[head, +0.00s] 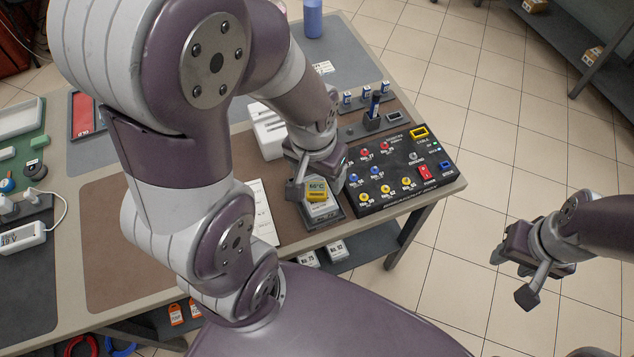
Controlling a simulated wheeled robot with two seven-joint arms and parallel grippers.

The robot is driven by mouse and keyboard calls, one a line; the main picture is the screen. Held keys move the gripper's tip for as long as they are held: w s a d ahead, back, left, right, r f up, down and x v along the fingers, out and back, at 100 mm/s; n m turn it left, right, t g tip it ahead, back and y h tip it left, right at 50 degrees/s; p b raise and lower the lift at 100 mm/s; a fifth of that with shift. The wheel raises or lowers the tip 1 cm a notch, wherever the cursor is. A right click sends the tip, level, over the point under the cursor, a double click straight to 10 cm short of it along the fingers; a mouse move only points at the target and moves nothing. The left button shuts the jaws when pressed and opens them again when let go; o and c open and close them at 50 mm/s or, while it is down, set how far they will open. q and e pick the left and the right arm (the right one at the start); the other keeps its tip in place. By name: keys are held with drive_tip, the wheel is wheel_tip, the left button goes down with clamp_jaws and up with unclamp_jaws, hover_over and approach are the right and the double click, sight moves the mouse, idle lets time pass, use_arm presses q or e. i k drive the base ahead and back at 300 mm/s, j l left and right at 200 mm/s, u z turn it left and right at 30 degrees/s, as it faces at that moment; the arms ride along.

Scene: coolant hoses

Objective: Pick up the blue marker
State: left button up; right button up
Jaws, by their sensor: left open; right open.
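A dark blue marker (374,106) stands upright in a small dark holder (372,122) at the back right of the table, behind the black panel. My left gripper (316,188) is open, over a grey device (322,211) with a "60°C" display. It is in front and to the left of the marker, clearly apart from it. A yellow piece (317,196) shows just below its fingers; I cannot tell whether they touch it. My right gripper (514,276) is open and empty over the floor, right of the table.
A black panel (402,172) with coloured sockets and a red switch lies at the table's right edge. Small blue-and-white vials (366,91) stand behind the marker. A blue bottle (313,18) stands at the far end.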

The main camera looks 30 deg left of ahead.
sight(376, 94)
drive_tip(key=i+l+u, duration=0.3)
drive_tip(key=i+l, duration=0.65)
drive_tip(key=l, duration=0.1)
